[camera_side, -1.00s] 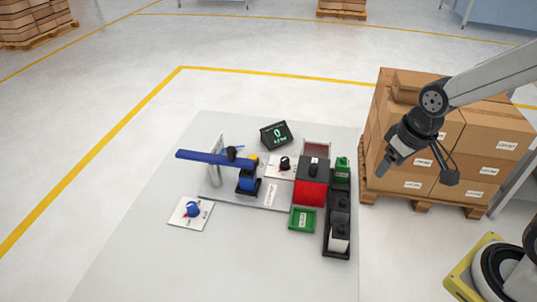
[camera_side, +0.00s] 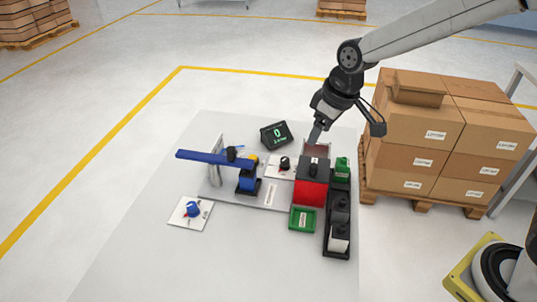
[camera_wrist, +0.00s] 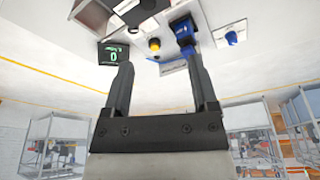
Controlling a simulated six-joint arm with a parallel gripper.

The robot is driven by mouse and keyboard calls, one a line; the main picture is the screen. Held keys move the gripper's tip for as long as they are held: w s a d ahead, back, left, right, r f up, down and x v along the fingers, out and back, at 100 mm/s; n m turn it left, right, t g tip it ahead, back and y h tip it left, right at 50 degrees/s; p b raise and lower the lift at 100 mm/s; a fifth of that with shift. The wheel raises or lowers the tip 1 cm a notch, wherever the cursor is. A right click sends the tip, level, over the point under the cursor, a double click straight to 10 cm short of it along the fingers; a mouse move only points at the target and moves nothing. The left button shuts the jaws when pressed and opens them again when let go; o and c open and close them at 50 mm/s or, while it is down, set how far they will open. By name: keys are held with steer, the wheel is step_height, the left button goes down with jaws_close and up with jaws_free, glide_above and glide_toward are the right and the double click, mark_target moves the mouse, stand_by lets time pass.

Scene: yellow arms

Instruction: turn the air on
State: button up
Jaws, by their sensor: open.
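A blue knob (camera_side: 193,209) with a red mark sits on a white plate at the left of the grey mat. A black knob (camera_side: 285,163) sits on another white plate near the centre, left of the red block. A dark display (camera_side: 276,134) behind it shows a green 0 and a smaller bar reading. My gripper (camera_side: 346,131) is open and empty, above the back right of the work area, apart from both knobs. The wrist view shows its two fingers (camera_wrist: 157,62), with the display (camera_wrist: 113,52) and the blue knob (camera_wrist: 231,38) beyond them.
A blue device with a long blue bar (camera_side: 213,158) stands between the knobs. A red block (camera_side: 311,187), a green tray (camera_side: 303,219) and a black rack (camera_side: 338,249) stand right. Stacked cartons (camera_side: 420,130) are beside the mat. The mat's front is clear.

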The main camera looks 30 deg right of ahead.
steer(key=w+a+n+y, duration=0.1)
steer(key=w+a+n, duration=0.3)
steer(key=w+a, duration=0.6)
steer(key=n+y, duration=0.2)
steer(key=n, duration=0.2)
glide_above(192, 205)
steer(key=s+d, duration=0.1)
steer(key=d, duration=0.2)
step_height(192, 205, down, 14)
steer(key=shift+s+a+r+g, duration=0.15)
steer(key=shift+s+g, duration=0.05)
steer(key=shift+g, duration=0.1)
steer(key=shift+x, duration=3.85)
steer(key=shift+s, duration=0.1)
jaws_close()
